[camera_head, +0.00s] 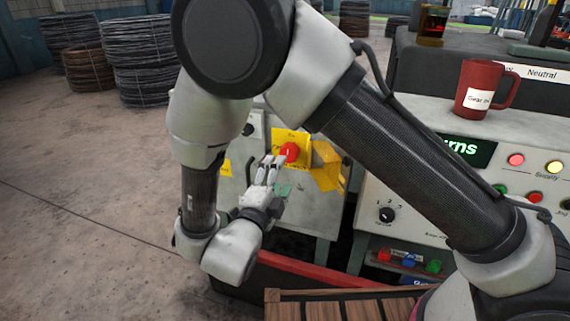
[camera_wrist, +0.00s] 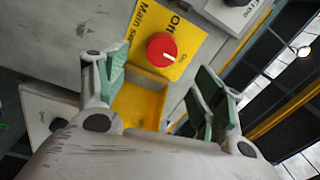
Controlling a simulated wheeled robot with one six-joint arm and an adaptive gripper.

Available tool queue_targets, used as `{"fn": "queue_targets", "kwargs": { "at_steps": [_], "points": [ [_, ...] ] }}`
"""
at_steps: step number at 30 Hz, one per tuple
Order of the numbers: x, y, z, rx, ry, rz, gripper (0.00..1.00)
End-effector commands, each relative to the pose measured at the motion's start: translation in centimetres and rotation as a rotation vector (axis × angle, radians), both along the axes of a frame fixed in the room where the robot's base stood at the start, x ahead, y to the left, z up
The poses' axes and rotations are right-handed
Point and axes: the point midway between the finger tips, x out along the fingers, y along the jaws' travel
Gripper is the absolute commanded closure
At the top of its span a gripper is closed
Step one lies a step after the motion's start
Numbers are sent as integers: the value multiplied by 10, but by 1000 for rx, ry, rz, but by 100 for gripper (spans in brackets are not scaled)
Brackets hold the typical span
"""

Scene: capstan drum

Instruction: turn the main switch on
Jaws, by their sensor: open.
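The main switch is a round red knob (camera_head: 290,152) on a yellow plate (camera_head: 303,139) on the front of a grey cabinet. In the wrist view the red knob (camera_wrist: 161,50) carries a white pointer line, and the plate (camera_wrist: 185,22) reads "Main sw..." and "On". My gripper (camera_head: 272,163) is just left of and slightly below the knob in the head view. In the wrist view my gripper (camera_wrist: 162,85) is open, with its two green-padded fingers apart and the knob beyond the gap between them. I see nothing between the fingers.
A yellow open bracket or box (camera_head: 327,168) juts out beside the switch plate. A control panel (camera_head: 365,200) with lamps and knobs stands to the right, with a red mug (camera_head: 484,88) on top. Wire coils (camera_head: 140,60) stand at the back left. The floor at left is clear.

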Motion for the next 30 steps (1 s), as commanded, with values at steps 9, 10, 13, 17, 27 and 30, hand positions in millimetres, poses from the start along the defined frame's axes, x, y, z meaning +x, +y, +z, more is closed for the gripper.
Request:
{"fn": "queue_targets", "kwargs": {
  "at_steps": [9,10,13,17,27,30],
  "points": [
    [-30,11,-2,0,0,1,32],
    [-31,11,-2,0,0,1,32],
    [-31,11,-2,0,0,0,32],
    [-30,11,-2,0,0,0,32],
    [-22,30,-44,-97,216,95,32],
    [-22,62,-99,-215,463,310,32]
  ]
}}
